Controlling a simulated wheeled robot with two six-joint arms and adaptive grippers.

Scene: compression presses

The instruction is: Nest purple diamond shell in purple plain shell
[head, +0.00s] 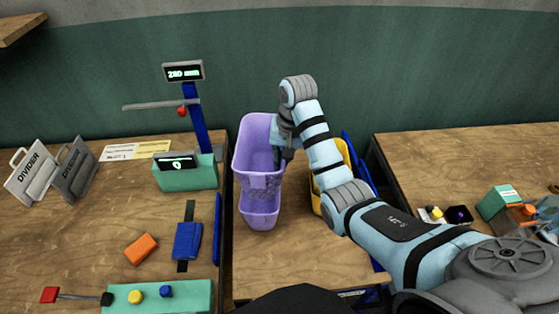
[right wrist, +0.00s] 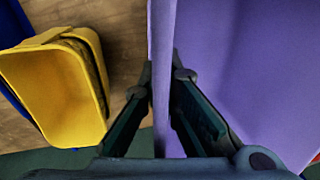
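The purple diamond shell (head: 257,150) stands upright in the head view, with a lattice band on its lower front. The purple plain shell (head: 259,218) shows directly below and in front of it; I cannot tell whether the diamond shell sits inside it or is held just above it. My right gripper (head: 283,155) reaches down at the diamond shell's right side. In the right wrist view, its fingers (right wrist: 163,80) close on both sides of the shell's purple wall (right wrist: 163,40). My left gripper is not in view.
A yellow shell (head: 318,196) stands close to the right, partly behind my right arm; blue shell parts (head: 352,145) show behind it. A green-based gauge (head: 185,176) with a blue post stands left. An orange block (head: 141,248) and blue block (head: 188,240) lie on the left table.

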